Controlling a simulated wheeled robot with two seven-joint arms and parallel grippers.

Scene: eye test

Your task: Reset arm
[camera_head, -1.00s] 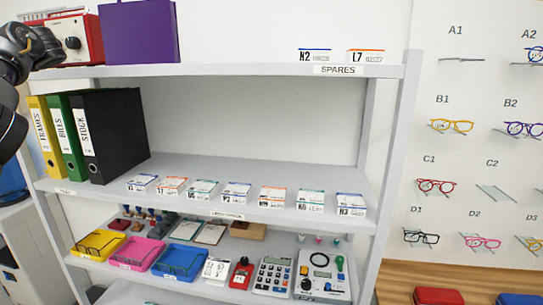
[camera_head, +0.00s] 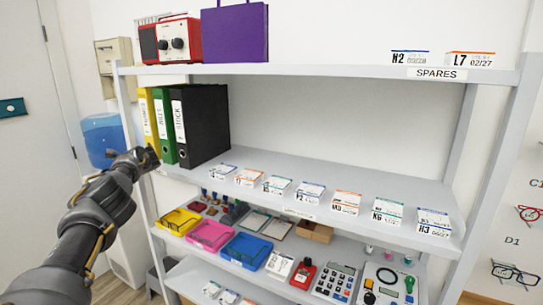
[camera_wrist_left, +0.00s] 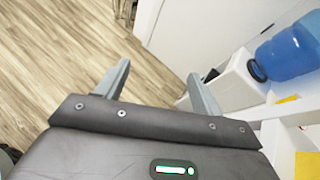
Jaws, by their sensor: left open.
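My left arm comes in from the lower left in the head view. Its gripper (camera_head: 148,160) is at the left end of the shelf, in front of the yellow binder (camera_head: 149,122) and beside the shelf's left post. I cannot tell from the head view whether it touches them. In the left wrist view the two fingers of my left gripper (camera_wrist_left: 159,78) stand apart with nothing between them, over wood floor. My right gripper is not in view.
A white shelf unit (camera_head: 300,70) holds a red radio (camera_head: 172,41), a purple bag (camera_head: 234,33), a black binder (camera_head: 203,125), small labelled boxes and coloured trays. A blue water bottle (camera_head: 103,138), also in the left wrist view (camera_wrist_left: 290,52), stands left of the shelf. Glasses hang at right.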

